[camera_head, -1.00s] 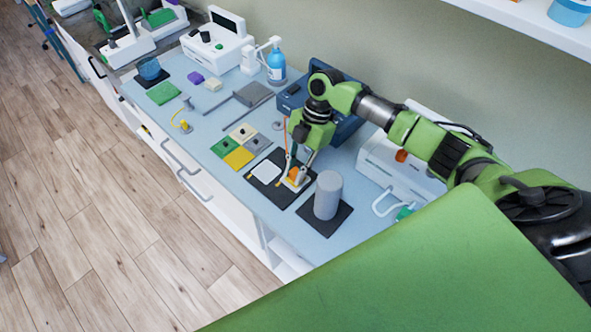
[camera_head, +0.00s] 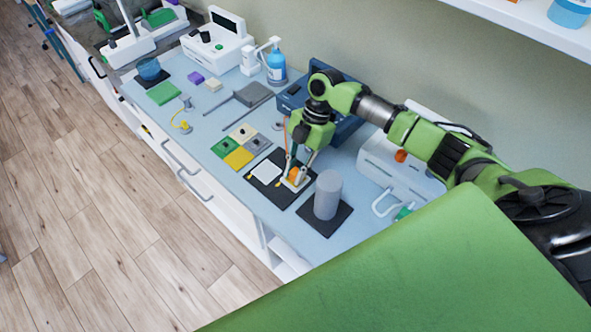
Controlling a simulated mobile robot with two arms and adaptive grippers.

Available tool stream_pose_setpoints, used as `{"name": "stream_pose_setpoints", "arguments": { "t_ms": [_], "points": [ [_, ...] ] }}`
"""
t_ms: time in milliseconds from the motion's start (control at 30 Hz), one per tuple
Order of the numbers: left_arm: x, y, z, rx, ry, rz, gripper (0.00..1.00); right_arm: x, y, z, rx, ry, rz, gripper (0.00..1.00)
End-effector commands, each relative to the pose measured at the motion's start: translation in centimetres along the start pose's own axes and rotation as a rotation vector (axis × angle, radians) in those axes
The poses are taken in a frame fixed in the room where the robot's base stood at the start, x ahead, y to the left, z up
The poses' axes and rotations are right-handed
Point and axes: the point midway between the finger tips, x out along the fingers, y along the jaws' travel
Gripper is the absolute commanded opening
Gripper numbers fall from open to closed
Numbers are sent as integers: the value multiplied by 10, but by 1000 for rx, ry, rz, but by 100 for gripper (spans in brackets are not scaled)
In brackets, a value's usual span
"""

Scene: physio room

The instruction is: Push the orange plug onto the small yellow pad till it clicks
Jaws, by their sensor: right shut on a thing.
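My right gripper (camera_head: 297,172) points down at the black mat (camera_head: 272,196) near the front edge of the counter. It is shut on the orange plug (camera_head: 295,174), which shows between the fingers. The plug is low over a cream block or holder on the mat; whether it touches is too small to tell. A tiny yellow piece (camera_head: 278,185) shows on the mat just left of the plug, beside a white pad (camera_head: 265,171). A larger yellow square (camera_head: 238,158) lies further left among coloured squares. My left gripper is not in view.
A grey cylinder (camera_head: 327,194) stands on a dark mat close to the right of the gripper. A blue box (camera_head: 345,128) and a white device (camera_head: 385,165) stand behind. A blue pump bottle (camera_head: 276,66) is at the back.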

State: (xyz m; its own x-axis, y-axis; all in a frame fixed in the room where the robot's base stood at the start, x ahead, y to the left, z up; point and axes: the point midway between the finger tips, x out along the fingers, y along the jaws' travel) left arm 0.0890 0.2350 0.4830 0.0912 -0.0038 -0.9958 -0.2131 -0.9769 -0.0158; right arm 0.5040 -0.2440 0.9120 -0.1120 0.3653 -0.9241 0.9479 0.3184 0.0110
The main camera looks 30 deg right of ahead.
Motion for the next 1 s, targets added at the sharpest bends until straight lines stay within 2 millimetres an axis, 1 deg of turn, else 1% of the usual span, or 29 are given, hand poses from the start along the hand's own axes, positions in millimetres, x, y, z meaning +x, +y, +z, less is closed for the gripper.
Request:
{"name": "stream_pose_setpoints", "arguments": {
  "t_ms": [433,467,500,533,867,1000],
  "points": [
    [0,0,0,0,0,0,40,0,0,0,0,0,0,6],
    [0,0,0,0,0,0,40,0,0,0,0,0,0,25],
    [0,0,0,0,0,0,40,0,0,0,0,0,0,36],
    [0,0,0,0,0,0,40,0,0,0,0,0,0,37],
    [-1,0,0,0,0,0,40,-1,0,0,0,0,1,37],
    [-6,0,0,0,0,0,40,-6,0,-2,0,0,1,37]
  ]
}}
